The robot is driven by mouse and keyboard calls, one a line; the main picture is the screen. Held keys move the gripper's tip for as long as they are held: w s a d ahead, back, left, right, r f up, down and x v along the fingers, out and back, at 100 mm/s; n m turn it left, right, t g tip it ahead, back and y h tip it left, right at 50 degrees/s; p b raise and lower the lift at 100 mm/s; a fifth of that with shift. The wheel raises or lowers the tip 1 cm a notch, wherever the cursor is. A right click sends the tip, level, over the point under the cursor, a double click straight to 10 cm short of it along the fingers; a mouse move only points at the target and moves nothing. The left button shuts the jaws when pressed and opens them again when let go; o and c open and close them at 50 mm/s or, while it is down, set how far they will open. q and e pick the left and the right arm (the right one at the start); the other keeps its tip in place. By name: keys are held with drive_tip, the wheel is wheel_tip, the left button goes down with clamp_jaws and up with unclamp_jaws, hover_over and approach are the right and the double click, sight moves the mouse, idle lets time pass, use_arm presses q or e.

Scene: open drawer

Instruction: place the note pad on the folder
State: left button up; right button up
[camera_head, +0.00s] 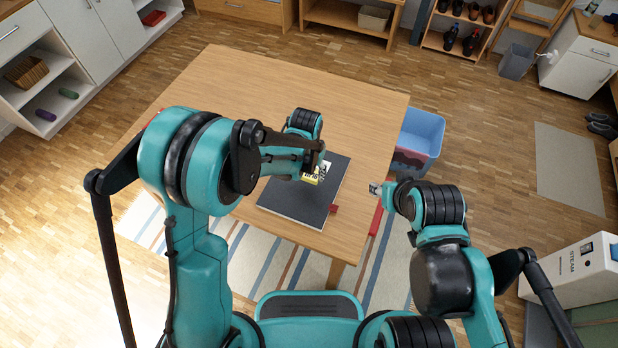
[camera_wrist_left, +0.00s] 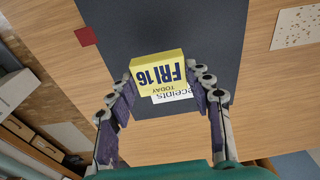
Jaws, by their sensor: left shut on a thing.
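The note pad is a small yellow block reading "FRI 16 TODAY" (camera_wrist_left: 158,70), and it also shows in the head view (camera_head: 311,178). My left gripper (camera_wrist_left: 164,90) is shut on it, with one finger on each side. In the head view the left gripper (camera_head: 315,172) is over the dark folder (camera_head: 300,205). The folder lies flat on the table and fills the middle of the wrist view (camera_wrist_left: 185,25). The pad partly covers its white "receipts" label (camera_wrist_left: 172,97). I cannot tell whether the pad touches the folder. My right gripper (camera_head: 376,189) is beside the table's right edge; its jaws are unclear.
The wooden table (camera_head: 270,80) is clear on its far side. A small red square (camera_head: 334,209) lies beside the folder. A speckled pale sheet (camera_wrist_left: 297,27) lies on the table in the wrist view. A blue bin (camera_head: 424,130) stands right of the table.

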sight(308, 176)
use_arm(q)
drive_tip(key=shift+w+a+f, duration=0.25)
drive_tip(key=shift+w+f, duration=0.2)
drive_tip(key=shift+w, duration=0.25)
drive_tip(key=shift+f+b, duration=0.95)
drive_tip(key=shift+f, duration=1.05)
drive_tip(key=shift+f, duration=0.1)
drive_tip(key=o, duration=1.1)
